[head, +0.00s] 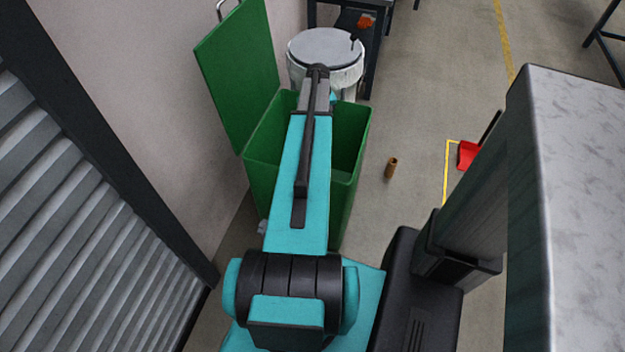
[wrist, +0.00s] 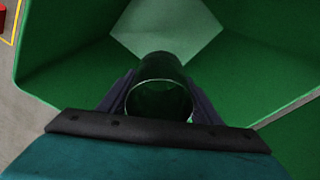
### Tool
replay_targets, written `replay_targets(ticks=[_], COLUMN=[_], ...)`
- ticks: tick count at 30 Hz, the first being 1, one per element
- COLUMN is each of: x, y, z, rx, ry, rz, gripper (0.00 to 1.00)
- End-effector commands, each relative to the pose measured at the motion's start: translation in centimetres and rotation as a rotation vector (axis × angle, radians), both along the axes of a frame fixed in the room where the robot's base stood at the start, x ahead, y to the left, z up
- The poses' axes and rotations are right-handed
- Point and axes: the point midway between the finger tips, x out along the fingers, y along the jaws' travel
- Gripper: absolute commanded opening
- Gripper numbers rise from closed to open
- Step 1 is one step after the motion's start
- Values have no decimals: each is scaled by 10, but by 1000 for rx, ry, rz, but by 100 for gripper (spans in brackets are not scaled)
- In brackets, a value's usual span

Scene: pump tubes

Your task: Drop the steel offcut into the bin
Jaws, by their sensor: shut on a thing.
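The green bin (head: 350,135) stands with its lid (head: 236,78) swung open to the left. In the wrist view its green walls (wrist: 65,45) surround the view on most sides, with a paler patch inside at the top. My gripper (wrist: 160,98) is shut on the steel offcut (wrist: 158,70), a short round tube with a shiny rim that mirrors the green. The offcut is over the bin's opening; its exact height is hard to tell. In the head view my arm hides the gripper and the offcut.
A pale round drum (head: 325,48) stands just behind the bin. A small brown cylinder (head: 391,167) and a red dustpan (head: 468,155) are on the floor to the right. A grey ribbed shutter (head: 70,210) fills the left. Open floor lies right of the bin.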

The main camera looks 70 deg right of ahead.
Motion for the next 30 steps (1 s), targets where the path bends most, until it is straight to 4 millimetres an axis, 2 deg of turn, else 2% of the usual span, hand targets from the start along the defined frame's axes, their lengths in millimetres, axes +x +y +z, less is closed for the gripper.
replay_targets(ticks=[3,13,14,18,30], x=[0,-1,-1,-1,-1], y=[0,0,0,0,0], z=[-6,-6,-6,-6,-4], rx=[0,-1,-1,0,-1], ry=[0,-1,-1,0,-1], rz=[0,-1,-1,-1,-1], gripper=[31,31,60,80,80])
